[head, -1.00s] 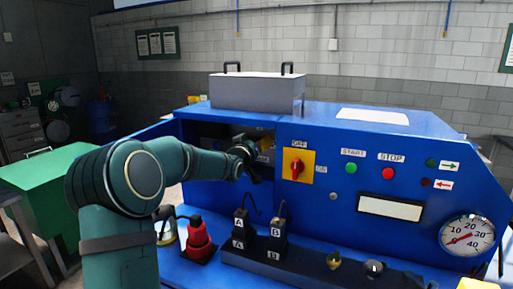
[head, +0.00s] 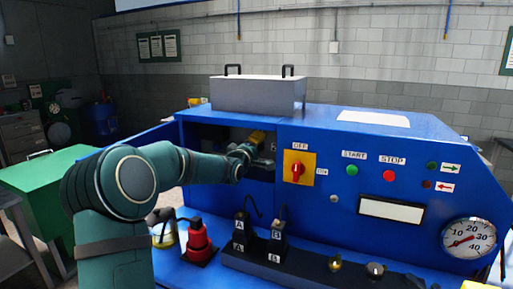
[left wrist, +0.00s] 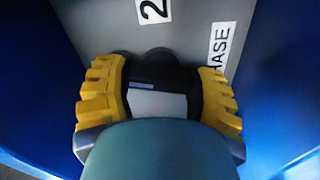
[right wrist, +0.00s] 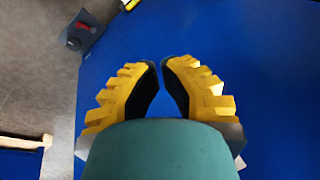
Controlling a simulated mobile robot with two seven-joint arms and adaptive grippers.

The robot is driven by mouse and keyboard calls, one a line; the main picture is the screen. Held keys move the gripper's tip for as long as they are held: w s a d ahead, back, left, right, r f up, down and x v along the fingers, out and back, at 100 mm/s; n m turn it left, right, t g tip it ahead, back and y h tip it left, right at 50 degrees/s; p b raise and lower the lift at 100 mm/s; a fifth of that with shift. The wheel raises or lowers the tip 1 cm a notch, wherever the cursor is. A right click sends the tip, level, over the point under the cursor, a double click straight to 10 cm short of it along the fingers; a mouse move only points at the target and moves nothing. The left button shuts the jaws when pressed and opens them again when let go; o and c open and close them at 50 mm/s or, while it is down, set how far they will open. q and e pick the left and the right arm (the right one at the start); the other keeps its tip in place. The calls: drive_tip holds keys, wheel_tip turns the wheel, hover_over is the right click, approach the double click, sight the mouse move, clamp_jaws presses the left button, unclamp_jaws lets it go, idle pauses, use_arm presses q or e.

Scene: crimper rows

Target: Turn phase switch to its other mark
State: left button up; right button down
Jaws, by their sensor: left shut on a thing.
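The phase switch (left wrist: 158,72) has a dark knob in the left wrist view, on a grey panel inside the blue machine. A label ending in "HASE" (left wrist: 219,46) is right of it and a "2" mark (left wrist: 154,10) above it. My left gripper (head: 257,142) reaches into the open bay in the head view. In the left wrist view, its yellow fingers (left wrist: 160,83) are shut on the knob, one on each side. The knob's pointer and other mark are hidden. My right gripper (right wrist: 161,65) is empty over a blue surface, with a narrow gap between its fingertips.
Right of the bay are a red switch on a yellow plate (head: 298,168), a green button (head: 352,169), a red button (head: 390,176) and a gauge (head: 468,237). A red tool (head: 198,239) and black holders (head: 242,229) stand on the blue ledge in front.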

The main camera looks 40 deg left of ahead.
use_arm(q)
drive_tip(key=shift+f+n, duration=0.15)
drive_tip(key=shift+n, duration=1.35)
drive_tip(key=o, duration=1.2)
drive_tip(key=shift+s, duration=0.1)
drive_tip(key=v, duration=1.2)
